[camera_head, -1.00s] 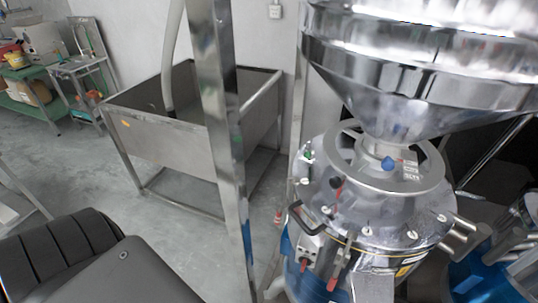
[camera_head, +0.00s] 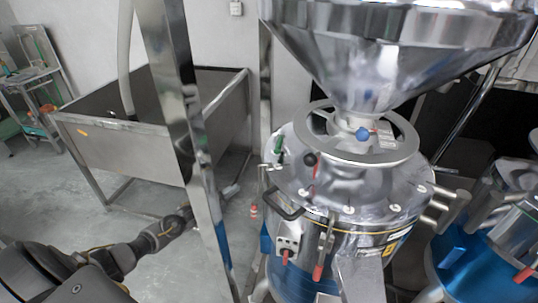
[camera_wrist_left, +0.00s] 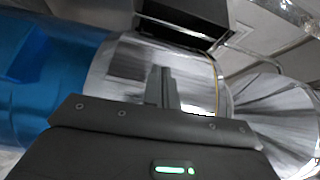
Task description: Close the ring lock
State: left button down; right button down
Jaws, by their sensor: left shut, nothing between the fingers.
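The bean grinder has a steel drum body (camera_head: 350,200) under a large steel hopper (camera_head: 390,50). A thin yellow line runs around the drum; it also shows in the left wrist view. A latch (camera_head: 325,238) with a red-tipped handle hangs at the drum's front. I cannot tell for sure that it is the ring lock. My left gripper (camera_head: 230,190) is left of the drum, apart from it and partly hidden by a steel post. In the left wrist view its fingers (camera_wrist_left: 164,88) are shut and empty, with steel drum and blue casing behind. My right gripper is not in view.
The upright steel post (camera_head: 185,120) crosses in front of my left arm. A steel basin (camera_head: 125,150) stands behind at left. A black handle (camera_head: 287,210) and a switch box (camera_head: 288,238) stick out from the drum's left front. More blue and steel equipment (camera_head: 465,255) stands at right.

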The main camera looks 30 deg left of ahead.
pick_arm(q)
jog(key=d+r+m+h+b, duration=0.1)
jog(key=d+r+m+h, duration=0.3)
jog(key=r+m+h, duration=0.5)
jog(key=m+g+h, duration=0.4)
jog(key=m, duration=0.5)
send_near(267, 157)
notch_tip(267, 157, up, 4)
jog(key=p+x, duration=0.4)
jog(key=x, duration=0.5)
jog(key=shift+w+d, duration=0.15)
jog(key=shift+w, duration=0.1)
jog(key=shift+d, duration=0.2)
